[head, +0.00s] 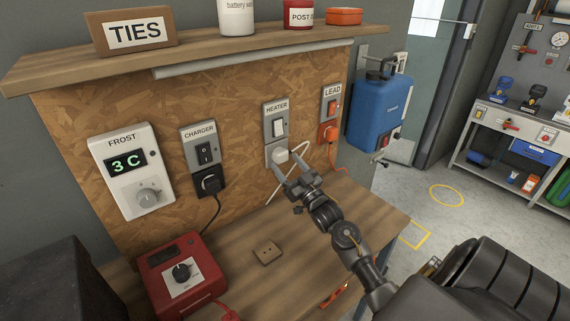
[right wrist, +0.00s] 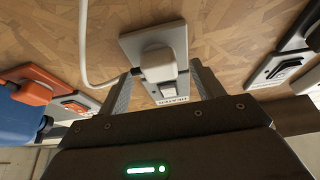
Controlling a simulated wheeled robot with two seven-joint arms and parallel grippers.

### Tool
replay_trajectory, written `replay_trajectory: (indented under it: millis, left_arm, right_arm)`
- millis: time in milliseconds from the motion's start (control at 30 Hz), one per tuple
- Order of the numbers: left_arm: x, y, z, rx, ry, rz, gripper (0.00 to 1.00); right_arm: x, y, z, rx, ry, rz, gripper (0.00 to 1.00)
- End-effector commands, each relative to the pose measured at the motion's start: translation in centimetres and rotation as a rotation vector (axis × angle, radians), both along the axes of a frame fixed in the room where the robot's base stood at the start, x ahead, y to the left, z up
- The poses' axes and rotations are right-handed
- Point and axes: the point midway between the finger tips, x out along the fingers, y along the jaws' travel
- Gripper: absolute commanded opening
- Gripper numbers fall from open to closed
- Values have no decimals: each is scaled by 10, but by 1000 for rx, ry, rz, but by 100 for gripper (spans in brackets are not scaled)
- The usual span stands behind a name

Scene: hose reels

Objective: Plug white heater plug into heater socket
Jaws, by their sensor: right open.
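The white heater plug (head: 281,155) sits at the heater socket (head: 270,157), below the HEATER switch on the wood-chip board. In the right wrist view the plug (right wrist: 158,64) is against the socket plate (right wrist: 127,44), its white cord running off to the left. I see no gap between plug and plate, though how deep the pins sit is hidden. My right gripper (head: 292,174) is open just in front of the plug. In the wrist view its fingers (right wrist: 163,90) stand apart on either side of the plug, without visible contact. My left gripper is not in view.
The black charger plug (head: 211,182) is to the left and the orange lead plug (head: 329,134) to the right. A red box (head: 181,276) and a small wooden block (head: 267,253) rest on the bench (head: 300,232). A shelf (head: 200,55) overhangs the board.

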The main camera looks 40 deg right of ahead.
Motion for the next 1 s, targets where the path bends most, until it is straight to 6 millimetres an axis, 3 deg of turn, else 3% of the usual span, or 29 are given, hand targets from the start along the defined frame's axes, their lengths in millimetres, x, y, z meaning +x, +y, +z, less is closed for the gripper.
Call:
replay_trajectory:
  millis: [200, 433, 633, 1000]
  left_arm:
    - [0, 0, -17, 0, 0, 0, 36]
    - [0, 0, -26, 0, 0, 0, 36]
    - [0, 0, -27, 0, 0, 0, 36]
    - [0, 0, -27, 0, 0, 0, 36]
  right_arm:
    - [-41, 1, -21, -1, 2, 0, 67]
    - [-72, 2, -33, 0, 2, -1, 67]
    - [-82, 2, -35, -1, 1, -1, 67]
    - [-83, 2, -35, -1, 0, -1, 67]
